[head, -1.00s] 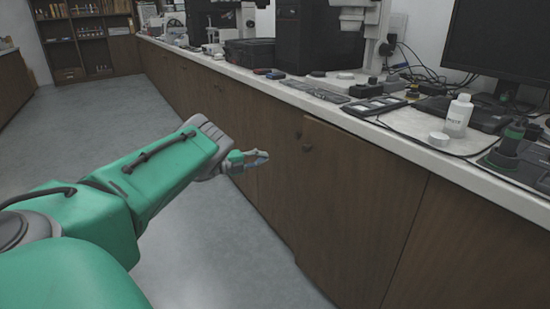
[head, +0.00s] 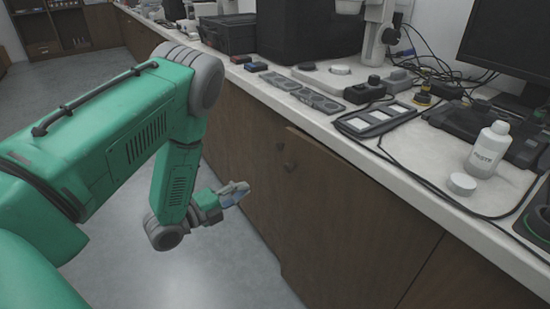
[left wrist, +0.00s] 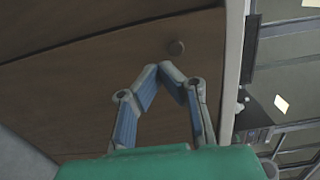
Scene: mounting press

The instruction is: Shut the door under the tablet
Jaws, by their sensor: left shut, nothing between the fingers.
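The brown wooden cabinet door (head: 350,225) is under the counter and stands slightly ajar, its left edge proud of the neighbouring panel. A flat dark device with light panels (head: 378,118), perhaps the tablet, lies on the counter above. My left gripper (head: 240,190) is shut and empty, left of the door's free edge and below knob height. My right gripper is not in view.
The pale counter (head: 430,185) runs above the cabinets. It holds a white bottle (head: 489,148), a white cap (head: 462,184), cables and dark equipment. Another cabinet panel (head: 235,140) is left of the door. The grey floor (head: 105,200) is clear at left.

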